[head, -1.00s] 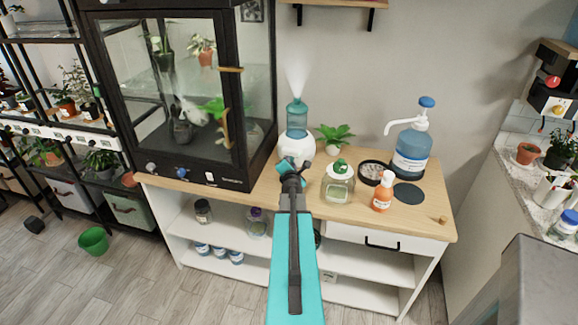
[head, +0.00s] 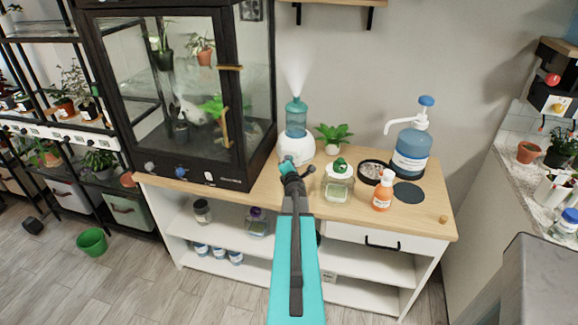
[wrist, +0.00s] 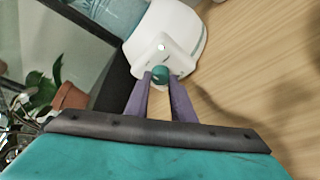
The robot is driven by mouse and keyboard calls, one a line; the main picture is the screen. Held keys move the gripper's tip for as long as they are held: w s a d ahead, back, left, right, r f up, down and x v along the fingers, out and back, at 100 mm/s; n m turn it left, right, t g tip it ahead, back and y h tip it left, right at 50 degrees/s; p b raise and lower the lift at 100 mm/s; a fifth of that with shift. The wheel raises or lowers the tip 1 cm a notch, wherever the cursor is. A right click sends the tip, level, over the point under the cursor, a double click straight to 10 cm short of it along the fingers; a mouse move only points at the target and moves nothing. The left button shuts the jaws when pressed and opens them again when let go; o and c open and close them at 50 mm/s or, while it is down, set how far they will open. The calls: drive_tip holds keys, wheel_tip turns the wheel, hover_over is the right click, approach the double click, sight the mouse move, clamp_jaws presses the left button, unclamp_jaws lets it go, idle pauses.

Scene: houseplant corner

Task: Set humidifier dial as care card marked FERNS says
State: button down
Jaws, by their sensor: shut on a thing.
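The humidifier (head: 309,148) has a round white base and a teal tank (head: 296,117), with mist rising from its top. It stands on the wooden cabinet top just right of the glass case. In the wrist view its white base (wrist: 196,26) carries a light panel with a small teal dial (wrist: 160,74). My gripper (wrist: 161,80) has its two purple fingers closed on the dial's sides. Dial marks are not readable. I cannot make out a card marked FERNS.
The glass case (head: 180,100) stands close on the left. Right of my arm are a lidded jar (head: 338,185), an orange bottle (head: 382,192), a dark round dish (head: 373,172) and a blue pump bottle (head: 410,150). A small plant (head: 333,136) stands behind.

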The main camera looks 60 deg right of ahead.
drive_tip(key=shift+s+d+f, duration=0.1)
drive_tip(key=shift+s+f, duration=0.05)
drive_tip(key=shift+s, duration=0.05)
idle(0.3)
drive_tip(key=c, duration=1.6)
unclamp_jaws()
drive_tip(key=shift+o, duration=0.4)
drive_tip(key=shift+w, duration=0.1)
drive_tip(key=shift+a, duration=0.2)
